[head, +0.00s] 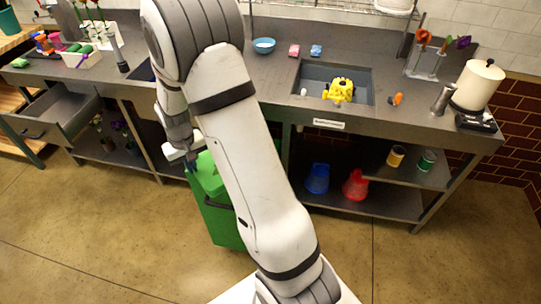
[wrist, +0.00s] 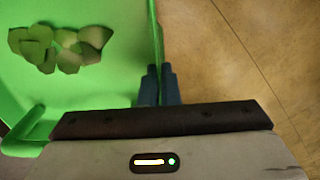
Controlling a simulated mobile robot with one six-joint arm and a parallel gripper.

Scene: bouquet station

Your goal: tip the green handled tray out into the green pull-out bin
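The green handled tray (wrist: 100,90) fills the left of the wrist view. Several pale green leaf-like scraps lie in it in a cluster (wrist: 62,45). A green handle (wrist: 25,128) shows at its lower left. My gripper (wrist: 159,84) has one finger on each side of the tray's thin wall and looks shut on it. In the head view my gripper (head: 188,164) is beside the bright green tray (head: 208,172), partly hidden by my arm. Below is the darker green bin (head: 226,228) with a dark handle, standing out in front of the counter. The bin's inside is hidden.
The long grey counter (head: 280,70) runs behind, with a sink (head: 312,74) holding a yellow object. A drawer (head: 62,112) stands open at left. Blue (head: 317,178) and red (head: 355,186) containers sit on the lower shelf. The floor (head: 110,230) in front is clear.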

